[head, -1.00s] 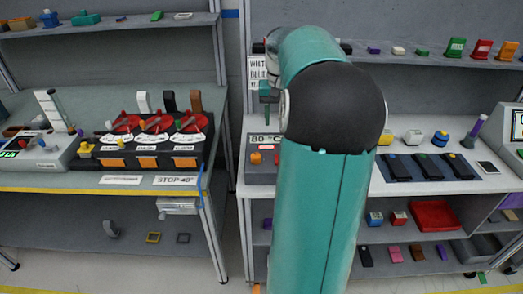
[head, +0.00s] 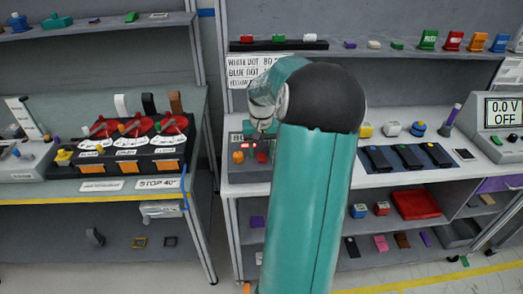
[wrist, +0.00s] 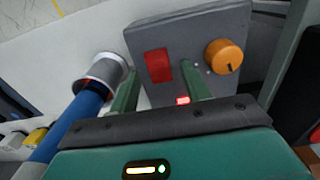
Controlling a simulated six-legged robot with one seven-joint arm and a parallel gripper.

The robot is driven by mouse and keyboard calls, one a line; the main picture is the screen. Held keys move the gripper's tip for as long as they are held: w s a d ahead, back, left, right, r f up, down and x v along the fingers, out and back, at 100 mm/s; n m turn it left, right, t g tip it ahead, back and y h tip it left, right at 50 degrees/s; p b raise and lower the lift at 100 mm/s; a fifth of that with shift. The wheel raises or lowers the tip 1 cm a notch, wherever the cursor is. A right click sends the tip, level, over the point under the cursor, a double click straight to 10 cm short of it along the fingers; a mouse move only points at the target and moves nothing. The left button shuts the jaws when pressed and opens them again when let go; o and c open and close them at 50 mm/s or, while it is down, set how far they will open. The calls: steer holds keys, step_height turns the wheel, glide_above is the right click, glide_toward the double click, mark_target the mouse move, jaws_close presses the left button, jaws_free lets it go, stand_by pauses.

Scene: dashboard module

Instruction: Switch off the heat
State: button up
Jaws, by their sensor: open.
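The heat unit is a grey box (wrist: 190,45) with a red rectangular switch (wrist: 158,65), an orange knob (wrist: 223,57) with a dark pointer mark, and a small lit red light (wrist: 183,100). In the head view the orange knob (head: 238,157) shows at the left of the right bench, and my arm hides part of the box. My gripper (wrist: 160,72) is open and empty, its two green fingers reaching toward the box on either side of the red switch. I cannot tell whether a finger touches the box. In the head view my gripper (head: 262,132) is just above the box.
A blue cylinder with a silver end (wrist: 100,75) lies close beside the left finger. Left of the aisle, a bench holds a panel with red dials (head: 135,130).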

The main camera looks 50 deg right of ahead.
steer(key=shift+f, duration=0.2)
steer(key=c, duration=1)
steer(key=shift+s+a+t+h, duration=0.25)
steer(key=shift+a+t+h, duration=0.05)
steer(key=shift+t+h, duration=0.55)
steer(key=o, duration=1)
